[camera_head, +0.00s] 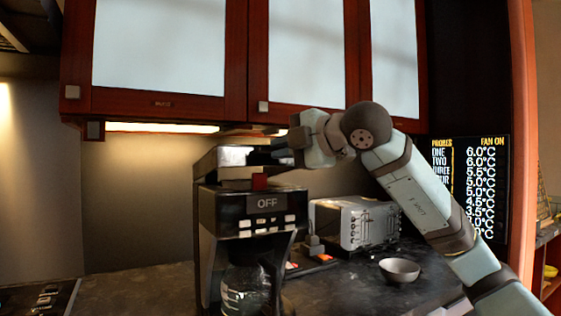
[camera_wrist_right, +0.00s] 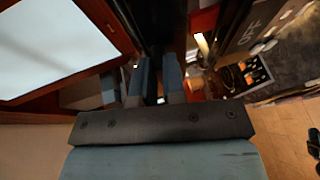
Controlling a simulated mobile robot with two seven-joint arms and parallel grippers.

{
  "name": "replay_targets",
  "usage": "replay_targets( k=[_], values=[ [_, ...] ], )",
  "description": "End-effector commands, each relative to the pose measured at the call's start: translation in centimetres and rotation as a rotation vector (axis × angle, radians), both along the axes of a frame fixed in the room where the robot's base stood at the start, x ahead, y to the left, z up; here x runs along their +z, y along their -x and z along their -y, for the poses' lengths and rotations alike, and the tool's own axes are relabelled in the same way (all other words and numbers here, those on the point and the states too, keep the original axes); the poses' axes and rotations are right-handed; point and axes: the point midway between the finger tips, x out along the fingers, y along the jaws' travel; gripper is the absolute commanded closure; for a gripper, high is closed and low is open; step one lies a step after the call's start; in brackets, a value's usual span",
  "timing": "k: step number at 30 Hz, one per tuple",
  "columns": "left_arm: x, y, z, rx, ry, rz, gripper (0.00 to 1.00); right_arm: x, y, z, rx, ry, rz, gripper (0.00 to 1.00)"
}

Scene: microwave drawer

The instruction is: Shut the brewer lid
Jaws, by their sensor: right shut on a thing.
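The black coffee brewer (camera_head: 250,203) stands on the dark counter, with "OFF" on its front panel and a glass carafe (camera_head: 243,287) below. Its lid (camera_head: 228,156) is at the top, with a gap between it and the body at the front. My right gripper (camera_head: 284,152) reaches in from the right at lid height. Its fingers are close together on the lid's right edge; the exact contact is partly hidden. In the right wrist view, the two blue-grey fingers (camera_wrist_right: 157,80) have a narrow dark part between them. My left gripper is not in view.
Red-framed cabinets (camera_head: 258,107) hang close above the brewer and my right arm. A silver toaster (camera_head: 355,222) stands right of the brewer, with a grey bowl (camera_head: 399,270) in front. A temperature display (camera_head: 470,190) is on the right. The counter left of the brewer (camera_head: 140,288) is mostly clear.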

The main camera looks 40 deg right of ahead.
Motion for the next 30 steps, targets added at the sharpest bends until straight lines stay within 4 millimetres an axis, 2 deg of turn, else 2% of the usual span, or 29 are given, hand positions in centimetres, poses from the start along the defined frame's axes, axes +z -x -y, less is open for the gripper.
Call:
replay_targets(
  k=[1,4,6,12,18,30],
  values=[
    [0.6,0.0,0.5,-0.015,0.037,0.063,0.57,-1.4,0.0,-0.1,0.001,0.003,0.018,1.00],
    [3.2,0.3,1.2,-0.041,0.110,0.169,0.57,-2.3,0.1,0.0,0.000,0.012,0.053,1.00],
    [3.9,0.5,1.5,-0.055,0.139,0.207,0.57,-2.8,0.2,0.0,0.000,0.018,0.079,1.00],
    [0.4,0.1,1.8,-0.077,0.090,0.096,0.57,-4.2,0.2,-0.1,0.001,0.019,0.088,1.00],
    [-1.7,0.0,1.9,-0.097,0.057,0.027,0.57,-5.2,0.2,-0.1,0.002,0.019,0.087,1.00],
    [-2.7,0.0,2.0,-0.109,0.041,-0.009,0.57,-5.8,0.1,-0.2,0.002,0.022,0.077,1.00]
  ],
)
